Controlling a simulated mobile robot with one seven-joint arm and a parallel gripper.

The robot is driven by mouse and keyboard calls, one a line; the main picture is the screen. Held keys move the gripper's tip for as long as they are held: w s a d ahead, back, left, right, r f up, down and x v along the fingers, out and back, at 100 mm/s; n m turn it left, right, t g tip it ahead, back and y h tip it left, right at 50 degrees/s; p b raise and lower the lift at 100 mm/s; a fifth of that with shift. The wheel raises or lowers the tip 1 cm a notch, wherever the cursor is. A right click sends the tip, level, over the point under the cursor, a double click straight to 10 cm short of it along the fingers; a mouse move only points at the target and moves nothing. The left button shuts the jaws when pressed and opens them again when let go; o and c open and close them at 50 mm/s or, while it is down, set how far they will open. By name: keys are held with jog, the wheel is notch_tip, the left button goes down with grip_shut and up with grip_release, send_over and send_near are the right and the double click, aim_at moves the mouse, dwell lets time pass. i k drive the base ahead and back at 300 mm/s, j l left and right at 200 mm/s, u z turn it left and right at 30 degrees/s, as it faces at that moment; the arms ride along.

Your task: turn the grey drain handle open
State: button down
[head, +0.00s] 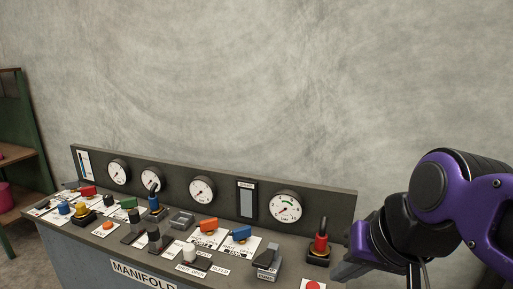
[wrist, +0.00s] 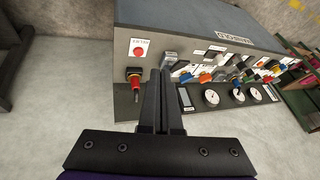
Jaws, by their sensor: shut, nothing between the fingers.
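A grey lever handle (head: 265,259) sits on a white label plate at the right part of the manifold panel; the label is too small to read, so I cannot be sure it is the drain one. In the wrist view a grey handle (wrist: 170,58) shows just beyond my fingertips, partly hidden by them. My gripper (wrist: 161,72) is shut and empty, its two black fingers side by side. In the head view my gripper (head: 342,272) is at the panel's right end, right of the grey handle and apart from it.
A red-and-black knob (head: 320,243) stands between the grey handle and my gripper. A red button (head: 312,285) is near the front edge. Orange (head: 208,225) and blue (head: 241,233) handles lie left of the grey one. Gauges (head: 286,206) line the upright back panel.

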aim_at(75, 184)
jog(key=k+j, duration=0.1)
jog(key=k+j+u, duration=0.1)
jog(key=k+u, duration=0.4)
jog(key=u, duration=0.35)
jog(key=l+u, duration=0.15)
jog(key=u, duration=0.2)
jog(key=l+u, duration=0.1)
jog(key=u, duration=0.25)
jog(key=i+l, duration=0.5)
jog(key=k, duration=0.25)
jog(key=j+u, duration=0.15)
jog(key=j, duration=0.25)
jog(key=i+j+u, duration=0.4)
jog(key=i+j, duration=0.15)
jog(key=i, duration=0.25)
jog(key=i+j+u, duration=0.1)
jog(key=i+u, duration=0.15)
jog(key=i, duration=0.9)
